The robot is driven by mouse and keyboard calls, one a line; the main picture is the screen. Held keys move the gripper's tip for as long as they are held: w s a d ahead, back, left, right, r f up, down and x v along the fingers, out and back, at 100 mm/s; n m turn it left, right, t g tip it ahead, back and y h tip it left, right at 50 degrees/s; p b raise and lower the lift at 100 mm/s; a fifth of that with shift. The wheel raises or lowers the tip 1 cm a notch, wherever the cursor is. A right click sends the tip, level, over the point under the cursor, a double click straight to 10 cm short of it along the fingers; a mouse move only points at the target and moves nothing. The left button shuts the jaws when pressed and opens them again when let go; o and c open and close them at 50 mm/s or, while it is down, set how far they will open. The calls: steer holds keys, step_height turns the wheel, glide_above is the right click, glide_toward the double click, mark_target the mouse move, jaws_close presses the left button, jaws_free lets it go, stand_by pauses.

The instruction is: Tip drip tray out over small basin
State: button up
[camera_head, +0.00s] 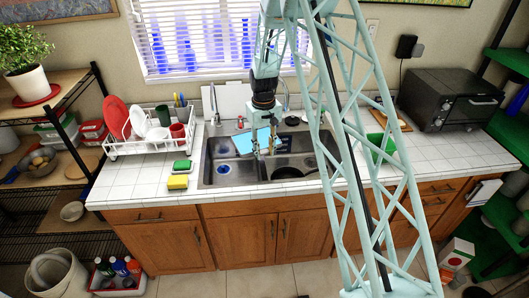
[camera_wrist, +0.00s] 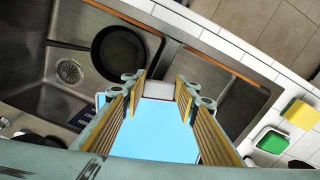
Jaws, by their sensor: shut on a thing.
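The light blue drip tray (camera_head: 243,143) is held by my gripper (camera_head: 263,152) above the sink. In the head view it looks tilted, over the left basin and near the divider. In the wrist view the tray (camera_wrist: 155,130) lies between and behind the fingers (camera_wrist: 160,88), which are shut on it; the exact contact is partly hidden. The sink has two basins; the left one (camera_head: 212,158) looks narrower in the head view and has a blue spot at its bottom. The right one (camera_head: 322,160) holds a dark pan (camera_head: 287,172). Liquid in the tray cannot be made out.
A dark blue lettered item (camera_wrist: 85,115) lies near the tray.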

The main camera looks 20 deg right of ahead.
steer(key=shift+r, duration=0.1)
steer(key=shift+a+r+h+b, duration=0.15)
steer(key=shift+r+h+b, duration=0.35)
steer(key=shift+b, duration=0.4)
steer(key=shift+h+b, duration=0.3)
steer(key=shift+b, duration=0.1)
steer(key=shift+r+h+b, duration=0.3)
steer(key=shift+r+b, duration=0.1)
steer(key=shift+b, duration=0.2)
steer(key=shift+r+b, duration=0.15)
steer(key=shift+b, duration=0.25)
steer(key=shift+a+r+h, duration=0.1)
steer(key=shift+h, duration=0.2)
steer(key=shift+b, duration=0.6)
steer(key=shift+a+f+h+b, duration=0.25)
steer(key=shift+h+b, duration=0.45)
steer(key=shift+b, duration=0.7)
steer(key=shift+a+f+h+b, duration=0.15)
steer(key=shift+f+h+b, duration=0.4)
steer(key=shift+b, duration=0.85)
steer(key=shift+r, duration=0.35)
